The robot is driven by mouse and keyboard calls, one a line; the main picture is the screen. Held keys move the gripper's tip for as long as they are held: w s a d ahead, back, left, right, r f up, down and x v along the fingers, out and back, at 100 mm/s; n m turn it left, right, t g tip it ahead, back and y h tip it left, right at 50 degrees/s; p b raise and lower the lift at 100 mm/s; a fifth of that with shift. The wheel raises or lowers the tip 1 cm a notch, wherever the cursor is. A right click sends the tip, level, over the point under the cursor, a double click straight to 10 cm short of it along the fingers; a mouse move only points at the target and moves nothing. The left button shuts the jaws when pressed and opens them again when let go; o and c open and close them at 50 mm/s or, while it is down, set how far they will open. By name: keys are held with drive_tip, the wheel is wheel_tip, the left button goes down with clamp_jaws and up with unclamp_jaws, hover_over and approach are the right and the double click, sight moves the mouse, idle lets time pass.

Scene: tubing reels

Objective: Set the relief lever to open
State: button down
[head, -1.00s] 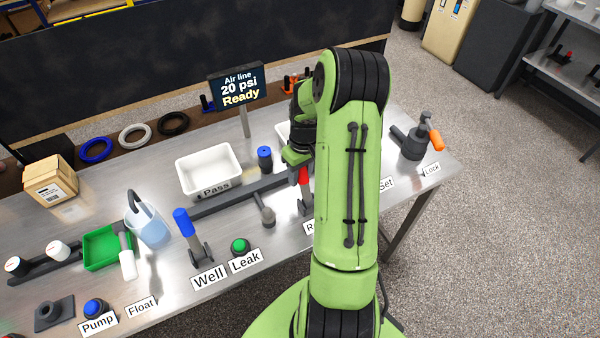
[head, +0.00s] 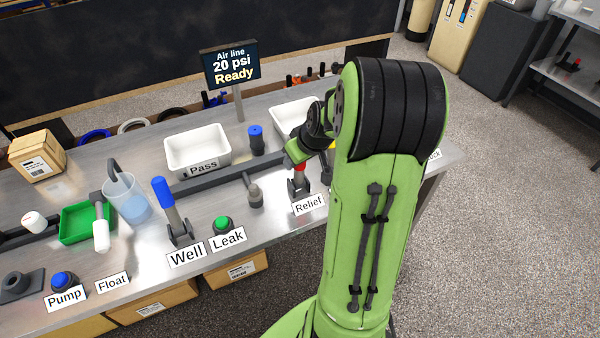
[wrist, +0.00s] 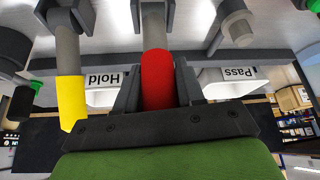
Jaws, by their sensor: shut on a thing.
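The relief lever has a red handle (head: 300,168) and stands behind the "Relief" label (head: 309,204) on the bench. In the wrist view the red handle (wrist: 157,82) sits between the two dark fingers of my gripper (wrist: 157,92), on a grey shaft. My gripper (head: 297,155) is shut on this handle. My wrist hides the handle's upper end in the head view. I cannot tell the lever's exact angle.
A yellow-handled lever (wrist: 71,100) stands close beside the gripper in the wrist view. The blue-handled Well lever (head: 167,200) and green Leak button (head: 222,224) stand to the left. The Pass tray (head: 197,149) is behind. The display (head: 231,65) reads "20 psi Ready".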

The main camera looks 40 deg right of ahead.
sight(301, 168)
drive_tip(key=t+b, duration=0.1)
drive_tip(key=b, duration=0.1)
drive_tip(key=s+b, duration=0.1)
drive_tip(key=b, duration=0.1)
drive_tip(key=s+f+t+b, duration=0.1)
drive_tip(key=b, duration=0.1)
drive_tip(key=shift+s+a+t+h, duration=0.1)
drive_tip(key=shift+a+t+h, duration=0.2)
drive_tip(key=shift+h, duration=0.1)
drive_tip(key=s+t+b, duration=0.1)
drive_tip(key=b, duration=0.2)
drive_tip(key=shift+a+r, duration=0.15)
drive_tip(key=c, duration=0.8)
unclamp_jaws()
drive_tip(key=shift+r, duration=0.1)
drive_tip(key=p+v, duration=0.1)
drive_tip(key=v, duration=0.4)
drive_tip(key=p+v, duration=0.1)
drive_tip(key=v, duration=0.4)
drive_tip(key=p+v, duration=0.1)
drive_tip(key=v, duration=0.4)
drive_tip(key=shift+s+a+p, duration=0.3)
drive_tip(key=shift+s, duration=0.25)
